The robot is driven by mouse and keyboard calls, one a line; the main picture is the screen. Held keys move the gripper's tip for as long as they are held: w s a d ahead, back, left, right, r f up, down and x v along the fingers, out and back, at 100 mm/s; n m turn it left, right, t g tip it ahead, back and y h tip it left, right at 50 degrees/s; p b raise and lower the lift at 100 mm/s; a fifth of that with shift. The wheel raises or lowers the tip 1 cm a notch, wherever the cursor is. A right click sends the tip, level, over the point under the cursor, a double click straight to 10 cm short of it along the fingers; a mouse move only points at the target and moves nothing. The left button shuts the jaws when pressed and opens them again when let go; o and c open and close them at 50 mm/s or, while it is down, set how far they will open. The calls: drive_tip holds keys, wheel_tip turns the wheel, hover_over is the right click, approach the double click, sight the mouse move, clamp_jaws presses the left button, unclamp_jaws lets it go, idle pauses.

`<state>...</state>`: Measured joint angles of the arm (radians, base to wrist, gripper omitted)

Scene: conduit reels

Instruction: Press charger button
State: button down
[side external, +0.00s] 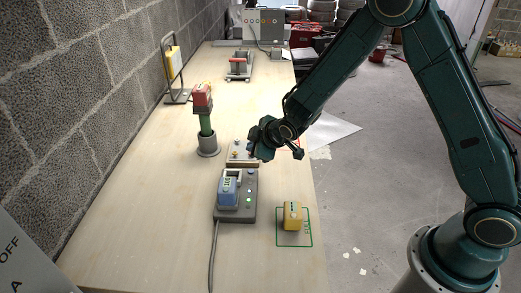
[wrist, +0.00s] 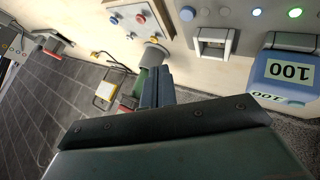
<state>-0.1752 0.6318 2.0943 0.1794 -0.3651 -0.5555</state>
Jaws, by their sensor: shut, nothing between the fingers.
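The grey charger (side external: 236,212) sits on the bench with a blue battery (side external: 228,188) in one bay. In the wrist view the battery (wrist: 288,72) reads 100, and a pale empty bay (wrist: 213,42) is beside it. My gripper (side external: 254,150) is above the bench behind the charger, near the wooden-edged panel. Its fingers (wrist: 155,72) are together with nothing between them, apart from the charger.
A red-topped green tool (side external: 203,105) stands in a grey cup (side external: 208,147) left of my gripper. The panel (side external: 240,152) with small knobs lies behind the charger. A yellow block (side external: 292,216) sits in a green outline at right. The bench's front left is clear except for a cable (side external: 213,255).

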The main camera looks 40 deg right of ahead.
hover_over(254, 174)
drive_tip(key=shift+f, duration=3.05)
drive_tip(key=shift+f, duration=0.15)
drive_tip(key=shift+f, duration=0.3)
drive_tip(key=shift+f, duration=0.4)
idle(0.8)
drive_tip(key=shift+r, duration=0.8)
drive_tip(key=shift+r, duration=0.15)
drive_tip(key=shift+r, duration=2.35)
drive_tip(key=shift+r, duration=0.15)
